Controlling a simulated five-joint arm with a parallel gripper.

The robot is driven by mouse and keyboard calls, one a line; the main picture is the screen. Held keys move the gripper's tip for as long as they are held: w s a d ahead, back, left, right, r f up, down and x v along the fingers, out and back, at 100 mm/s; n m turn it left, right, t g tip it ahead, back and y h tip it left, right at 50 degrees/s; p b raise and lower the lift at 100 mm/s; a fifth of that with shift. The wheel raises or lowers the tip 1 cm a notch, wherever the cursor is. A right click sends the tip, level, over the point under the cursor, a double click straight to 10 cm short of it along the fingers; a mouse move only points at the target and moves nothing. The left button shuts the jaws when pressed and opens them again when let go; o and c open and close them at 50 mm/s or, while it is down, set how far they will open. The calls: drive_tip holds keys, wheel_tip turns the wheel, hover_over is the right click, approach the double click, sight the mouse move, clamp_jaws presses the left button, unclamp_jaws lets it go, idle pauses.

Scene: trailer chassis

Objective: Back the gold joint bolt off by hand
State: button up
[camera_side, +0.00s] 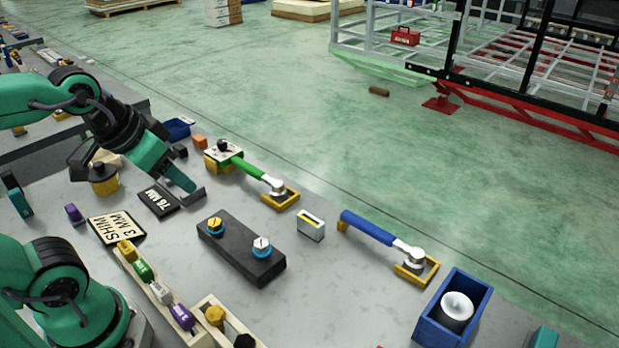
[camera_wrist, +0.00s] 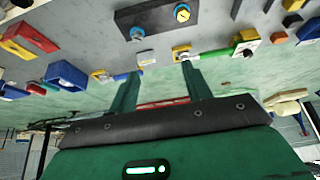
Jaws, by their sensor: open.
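A silver bolt (camera_side: 261,245) with a blue ring stands at the other end. In the wrist view the gold bolt (camera_wrist: 182,12) is near the top edge, and the silver bolt (camera_wrist: 137,33) is lower left of it. My gripper (camera_side: 188,188) is up and left of the block in the side view, apart from the gold bolt. In the wrist view its two green fingers (camera_wrist: 160,70) are spread with nothing between them.
A green-handled wrench (camera_side: 250,168) and a blue-handled wrench (camera_side: 370,228) lie behind the block in yellow holders. A small grey box (camera_side: 311,225) is right of the block. A blue bin (camera_side: 450,312) stands far right. A 76 MM plate (camera_side: 158,199) lies near my gripper.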

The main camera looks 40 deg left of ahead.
drive_tip(key=shift+w, duration=0.1)
drive_tip(key=m+g, duration=0.6)
drive_tip(key=m, duration=0.9)
hover_over(214, 222)
drive_tip(key=shift+f, duration=6.1)
drive_tip(key=shift+f, duration=0.15)
drive_tip(key=shift+f, duration=3.75)
drive_tip(key=c, duration=1)
